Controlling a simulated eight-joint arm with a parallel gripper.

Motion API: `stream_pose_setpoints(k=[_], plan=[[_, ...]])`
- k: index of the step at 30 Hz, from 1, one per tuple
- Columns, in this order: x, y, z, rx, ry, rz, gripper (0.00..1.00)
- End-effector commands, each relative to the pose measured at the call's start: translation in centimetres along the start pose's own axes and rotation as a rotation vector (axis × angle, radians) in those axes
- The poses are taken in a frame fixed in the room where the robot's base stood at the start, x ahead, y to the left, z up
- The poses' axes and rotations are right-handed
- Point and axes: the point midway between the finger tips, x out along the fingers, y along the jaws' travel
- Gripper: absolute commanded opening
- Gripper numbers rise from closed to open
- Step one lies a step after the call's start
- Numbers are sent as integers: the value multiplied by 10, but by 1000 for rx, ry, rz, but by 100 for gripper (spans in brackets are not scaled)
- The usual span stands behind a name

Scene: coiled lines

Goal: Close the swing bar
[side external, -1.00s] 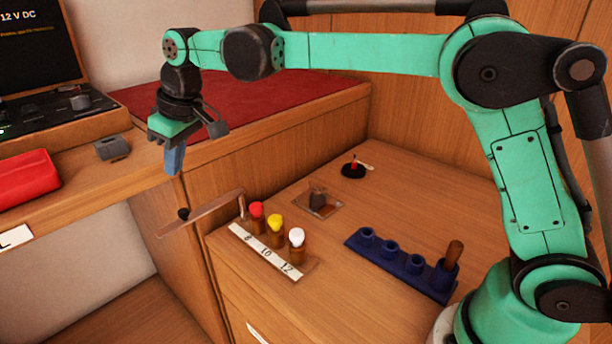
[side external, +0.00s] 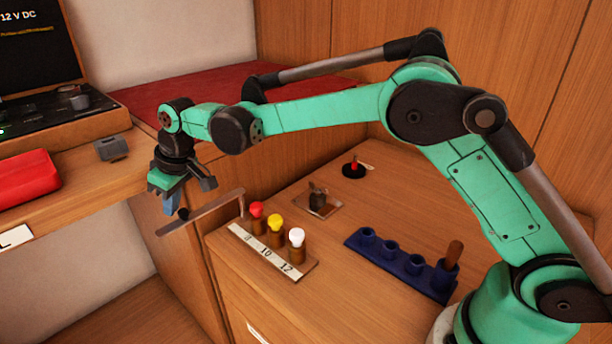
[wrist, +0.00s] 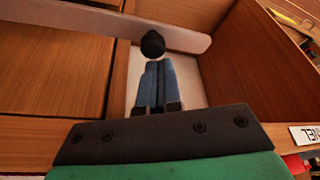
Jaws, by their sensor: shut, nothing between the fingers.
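In the wrist view the bar (wrist: 110,22) crosses the top, and the black knob (wrist: 153,44) sits right at the tips of my fingers (wrist: 158,64). I cannot tell whether they touch.
Three bottles with red, yellow and white caps (side external: 275,229) stand on the numbered strip (side external: 262,252). A blue rack (side external: 390,265) is further right. A red case (side external: 25,180) lies on the left counter. A gap lies between counter and cabinet.

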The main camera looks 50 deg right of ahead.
Motion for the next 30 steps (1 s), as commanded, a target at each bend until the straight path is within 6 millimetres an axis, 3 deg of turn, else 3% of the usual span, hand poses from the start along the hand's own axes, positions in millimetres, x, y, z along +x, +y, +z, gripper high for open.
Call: stream_pose_setpoints(k=[20,30], plan=[[-4,-7,12,-105,0,-39,0],[-13,-17,35,-302,0,-112,0]])
